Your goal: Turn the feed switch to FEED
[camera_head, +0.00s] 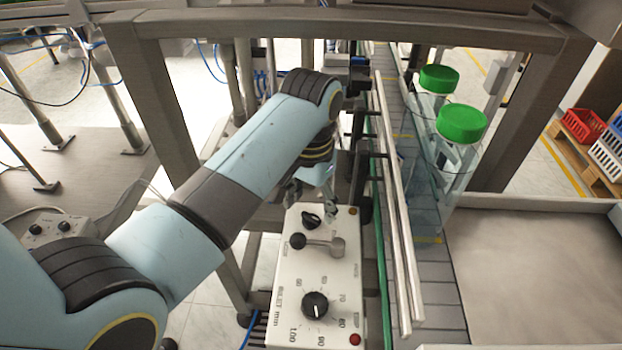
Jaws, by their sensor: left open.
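A white control box (287,265) stands below the frame's crossbar, beside the conveyor. On its top are a small black knob (312,219), a lever with a black ball end (298,241) pointing left, and a large black dial (315,305) with numbers round it. The labels are too small to tell which control is the feed switch. My left gripper (314,198) is open and points down over the far end of the box, just beyond the small black knob. The arm's wrist partly hides it, and I cannot tell whether it touches anything. My right gripper is out of view.
The conveyor (435,290) with its rails (395,215) runs along the right of the box. A grey tray (530,260) lies at the right. A frame post (160,105) stands behind my arm.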

